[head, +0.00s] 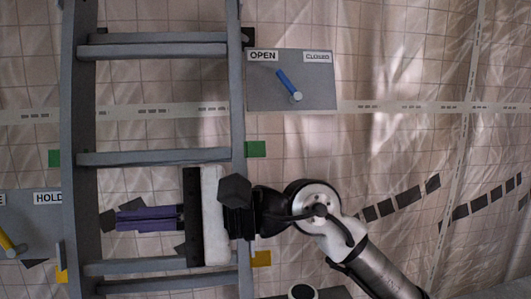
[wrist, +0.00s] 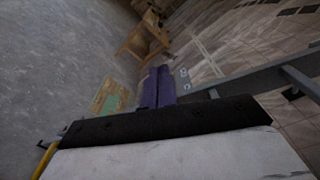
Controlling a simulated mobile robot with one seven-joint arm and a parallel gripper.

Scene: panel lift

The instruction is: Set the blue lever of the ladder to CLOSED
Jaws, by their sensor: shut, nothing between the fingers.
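The blue lever (head: 289,83) is on a grey panel (head: 318,92) to the right of the ladder (head: 238,120) in the head view. The lever tilts up and left from its pivot, toward the OPEN label (head: 263,56). The CLOSED label (head: 317,57) is at the panel's upper right. My gripper (head: 120,219) has purple fingers pointing left, lying together and empty, in front of the ladder's lower part. It is below and left of the blue lever, well apart from it. The fingers also show in the wrist view (wrist: 158,85), where the blue lever is not seen.
Ladder rungs (head: 150,157) cross near my gripper. Green (head: 256,149) and yellow (head: 262,258) tabs sit beside the ladder. The wall right of the blue lever's panel is clear.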

